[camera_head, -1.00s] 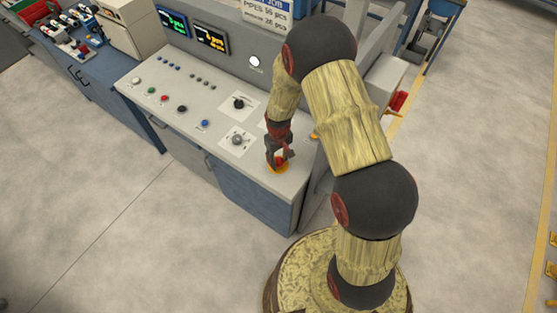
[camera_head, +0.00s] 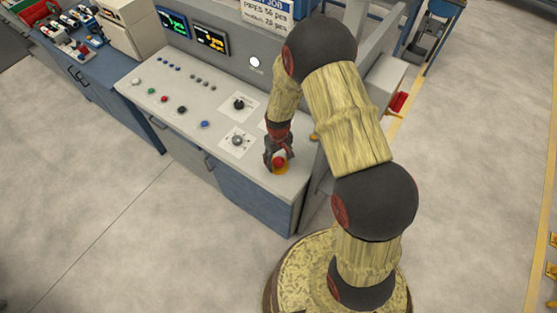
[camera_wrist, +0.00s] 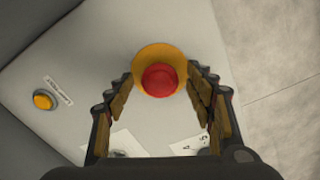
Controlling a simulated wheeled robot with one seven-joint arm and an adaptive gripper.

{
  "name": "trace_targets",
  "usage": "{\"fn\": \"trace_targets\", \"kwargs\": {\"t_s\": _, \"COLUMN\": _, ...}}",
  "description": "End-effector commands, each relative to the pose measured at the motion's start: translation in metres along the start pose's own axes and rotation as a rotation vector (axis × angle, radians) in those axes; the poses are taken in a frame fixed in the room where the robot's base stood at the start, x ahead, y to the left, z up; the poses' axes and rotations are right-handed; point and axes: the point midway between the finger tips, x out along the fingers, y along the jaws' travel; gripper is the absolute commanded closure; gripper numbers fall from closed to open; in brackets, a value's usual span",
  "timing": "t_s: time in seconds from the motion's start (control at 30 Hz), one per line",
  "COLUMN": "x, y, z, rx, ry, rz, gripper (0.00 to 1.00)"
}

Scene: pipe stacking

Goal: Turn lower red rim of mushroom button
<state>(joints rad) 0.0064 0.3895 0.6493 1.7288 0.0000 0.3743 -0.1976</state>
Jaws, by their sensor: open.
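The red mushroom button (camera_wrist: 160,80) sits on a round yellow base (camera_wrist: 152,57) on the grey console top. In the wrist view it lies at the far end of the space between the fingers of my gripper (camera_wrist: 158,80). The fingers are open, one on each side, with a gap to the red cap visible. In the head view the red button (camera_head: 279,162) shows at the console's near right corner, with my gripper (camera_head: 279,158) right at it. The lower red rim cannot be made out separately from the cap.
A yellow-orange button (camera_wrist: 43,101) with a label lies left of my gripper in the wrist view. Rotary knobs (camera_head: 238,140) on white plates and several small buttons spread along the console (camera_head: 190,135). A grey upright panel (camera_head: 232,75) with screens stands behind.

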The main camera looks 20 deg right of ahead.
Motion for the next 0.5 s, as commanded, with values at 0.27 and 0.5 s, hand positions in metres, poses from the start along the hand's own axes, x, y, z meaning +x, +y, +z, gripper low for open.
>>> {"fn": "trace_targets", "kwargs": {"t_s": 0.27, "x": -0.01, "y": 0.0, "z": -0.001, "rx": 0.0, "ry": 0.002, "rz": 0.0, "gripper": 0.46}}
{"fn": "trace_targets", "kwargs": {"t_s": 0.5, "x": -0.054, "y": 0.0, "z": -0.002, "rx": 0.0, "ry": 0.005, "rz": 0.001, "gripper": 0.46}}
